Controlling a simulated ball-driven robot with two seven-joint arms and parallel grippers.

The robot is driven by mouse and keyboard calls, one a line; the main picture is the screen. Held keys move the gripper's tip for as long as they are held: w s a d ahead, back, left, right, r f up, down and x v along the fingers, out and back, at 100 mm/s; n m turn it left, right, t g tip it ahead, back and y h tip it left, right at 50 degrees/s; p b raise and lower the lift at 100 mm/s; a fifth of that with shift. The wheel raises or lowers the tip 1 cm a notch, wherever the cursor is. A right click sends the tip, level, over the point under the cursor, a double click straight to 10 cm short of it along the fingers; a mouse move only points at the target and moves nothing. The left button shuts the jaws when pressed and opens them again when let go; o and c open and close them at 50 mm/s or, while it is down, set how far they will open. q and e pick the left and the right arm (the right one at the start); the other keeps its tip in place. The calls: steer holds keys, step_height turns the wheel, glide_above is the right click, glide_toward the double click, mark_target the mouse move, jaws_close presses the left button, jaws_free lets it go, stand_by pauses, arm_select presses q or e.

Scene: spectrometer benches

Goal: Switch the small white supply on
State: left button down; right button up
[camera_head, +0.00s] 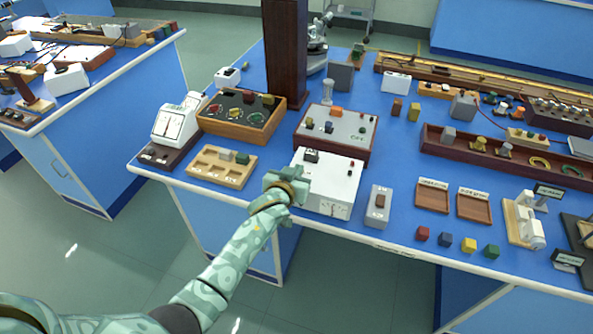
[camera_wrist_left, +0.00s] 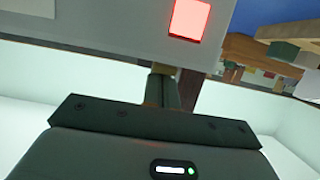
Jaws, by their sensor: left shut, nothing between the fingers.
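A white box (camera_head: 330,172), which looks like the small white supply, stands at the front edge of the blue bench. It has a dark part on top at the back left and small dark and red parts on its right side. My left gripper (camera_head: 287,184) is at its front left corner, shut and empty. In the left wrist view a pale panel (camera_wrist_left: 110,28) fills the upper left, with a square switch (camera_wrist_left: 189,18) glowing bright red. My left gripper's fingers (camera_wrist_left: 163,85) are shut just below the panel; I cannot tell if they touch it. My right gripper is out of view.
A wooden tray (camera_head: 205,172) and a white meter (camera_head: 172,128) stand to the left. A grey-topped box (camera_head: 337,132) is behind, and a small grey switch block (camera_head: 378,205) is to the right. A dark column (camera_head: 286,55) rises behind.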

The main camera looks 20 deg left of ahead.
arm_select(q)
steer(key=shift+r+p, duration=0.9)
steer(key=shift+r, duration=0.15)
steer(key=r+p, duration=0.4)
steer(key=shift+w+a+r+p, duration=0.1)
steer(key=shift+w+r+p, duration=0.1)
steer(key=shift+w+p, duration=0.1)
steer(key=p+v, duration=0.2)
steer(key=v, duration=0.7)
steer(key=shift+s+f, duration=0.2)
steer(key=shift+s, duration=0.15)
